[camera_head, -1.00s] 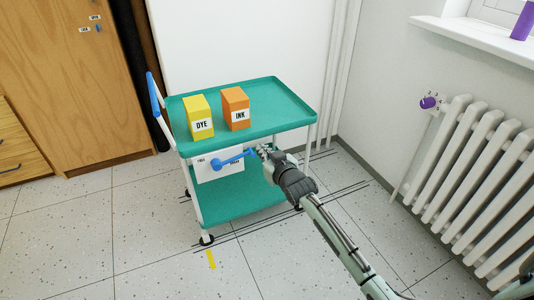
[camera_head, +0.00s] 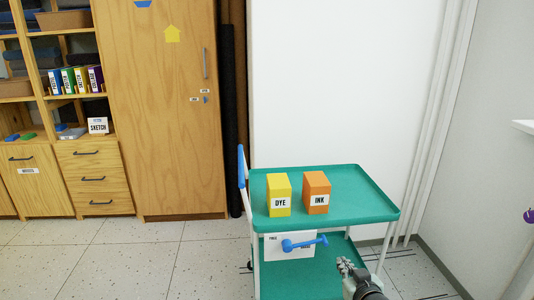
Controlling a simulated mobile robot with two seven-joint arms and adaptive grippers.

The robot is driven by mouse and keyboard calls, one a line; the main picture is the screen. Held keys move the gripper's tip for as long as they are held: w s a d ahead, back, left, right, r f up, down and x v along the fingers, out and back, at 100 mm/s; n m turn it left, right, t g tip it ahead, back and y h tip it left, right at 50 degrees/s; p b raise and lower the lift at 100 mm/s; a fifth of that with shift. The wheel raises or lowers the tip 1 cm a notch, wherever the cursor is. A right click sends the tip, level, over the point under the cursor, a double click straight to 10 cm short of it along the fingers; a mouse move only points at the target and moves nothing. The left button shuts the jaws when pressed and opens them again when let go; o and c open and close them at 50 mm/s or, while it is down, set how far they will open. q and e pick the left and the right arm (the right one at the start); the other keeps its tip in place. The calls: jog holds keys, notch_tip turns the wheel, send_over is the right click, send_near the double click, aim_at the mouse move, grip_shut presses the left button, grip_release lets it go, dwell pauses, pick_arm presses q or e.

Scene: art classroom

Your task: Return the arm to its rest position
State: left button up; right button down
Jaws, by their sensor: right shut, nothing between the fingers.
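My right gripper (camera_head: 345,266) is at the bottom of the head view, in front of the green trolley (camera_head: 360,186). It is shut and empty, below and to the right of the blue lever (camera_head: 303,243) on the trolley's white plate (camera_head: 284,252). The gripper is apart from the lever in the picture. Part of my right arm (camera_head: 368,290) shows at the bottom edge; the rest is out of view. My left gripper is not in view.
A yellow DYE box (camera_head: 279,190) and an orange INK box (camera_head: 316,189) stand on the trolley's top shelf. A wooden cabinet (camera_head: 165,130) and shelves with folders are on the left. White pipes (camera_head: 440,130) run down the wall at right. The floor at left is clear.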

jog(key=s+d+f+g, duration=0.1)
jog(key=s+f+g, duration=0.5)
jog(key=s+f, duration=1.25)
jog(key=s+f+g, duration=0.3)
jog(key=s+f, duration=0.1)
jog(key=s, duration=0.5)
jog(key=s+d+f+n+g+h, duration=0.1)
jog(key=s+f+g, duration=0.1)
jog(key=s+f, duration=0.3)
jog(key=s, duration=0.4)
jog(key=shift+f+g, duration=0.2)
jog(key=shift+g, duration=0.2)
